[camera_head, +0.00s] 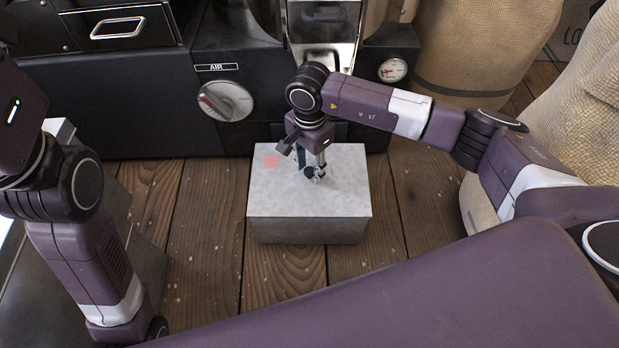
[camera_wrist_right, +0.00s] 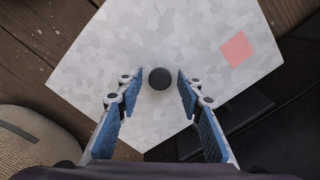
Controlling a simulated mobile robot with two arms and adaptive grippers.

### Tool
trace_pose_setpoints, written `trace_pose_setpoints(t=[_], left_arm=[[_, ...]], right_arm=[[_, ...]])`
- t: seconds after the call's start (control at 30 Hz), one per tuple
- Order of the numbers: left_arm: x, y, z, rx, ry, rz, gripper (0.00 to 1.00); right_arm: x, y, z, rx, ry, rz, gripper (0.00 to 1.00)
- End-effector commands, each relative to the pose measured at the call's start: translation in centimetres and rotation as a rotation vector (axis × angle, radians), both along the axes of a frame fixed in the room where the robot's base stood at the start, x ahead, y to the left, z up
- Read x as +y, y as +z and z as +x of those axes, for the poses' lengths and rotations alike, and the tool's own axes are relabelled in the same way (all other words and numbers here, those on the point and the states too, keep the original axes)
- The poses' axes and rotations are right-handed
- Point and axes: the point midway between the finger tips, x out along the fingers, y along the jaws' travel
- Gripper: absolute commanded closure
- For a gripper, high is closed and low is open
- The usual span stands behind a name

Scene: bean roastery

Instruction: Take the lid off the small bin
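The small bin (camera_head: 310,231) is a grey galvanized metal box on the wooden floor in the head view. Its flat grey lid (camera_head: 345,200) lies on top, with a pink square mark near the far left corner. In the right wrist view the lid (camera_wrist_right: 110,60) has a round black knob (camera_wrist_right: 159,78) near its middle. My right gripper (camera_head: 314,177) is above the lid, pointing down. In the right wrist view its blue-padded fingers (camera_wrist_right: 161,82) are open on either side of the knob, with gaps visible. My left arm shows at the left, but its gripper is not in view.
A black machine with an AIR dial (camera_head: 226,101) and a gauge (camera_head: 393,70) stands behind the bin. Burlap sacks (camera_head: 475,45) stand at the right. A grey block (camera_head: 147,245) is partly hidden beside my left arm. Plank floor (camera_head: 205,230) is clear around the bin.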

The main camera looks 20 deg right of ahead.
Motion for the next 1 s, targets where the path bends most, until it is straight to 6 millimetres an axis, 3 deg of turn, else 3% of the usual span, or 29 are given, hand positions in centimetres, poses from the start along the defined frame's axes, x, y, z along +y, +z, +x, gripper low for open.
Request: trace_pose_setpoints(t=[0.3, 0.77, 1.0], left_arm=[[0.0, 0.0, 0.0, 0.000, 0.000, 0.000, 0.51], [0.0, 0.0, 0.0, 0.000, -0.001, 0.000, 0.51], [0.1, 0.5, 0.3, 0.010, -0.002, -0.003, 0.51]], right_arm=[[0.0, 0.0, 0.0, 0.000, 0.000, 0.000, 1.00], [0.0, 0.2, 0.0, -0.001, 0.000, 0.000, 1.00], [0.0, 2.0, 0.1, -0.003, 0.001, 0.001, 1.00]])
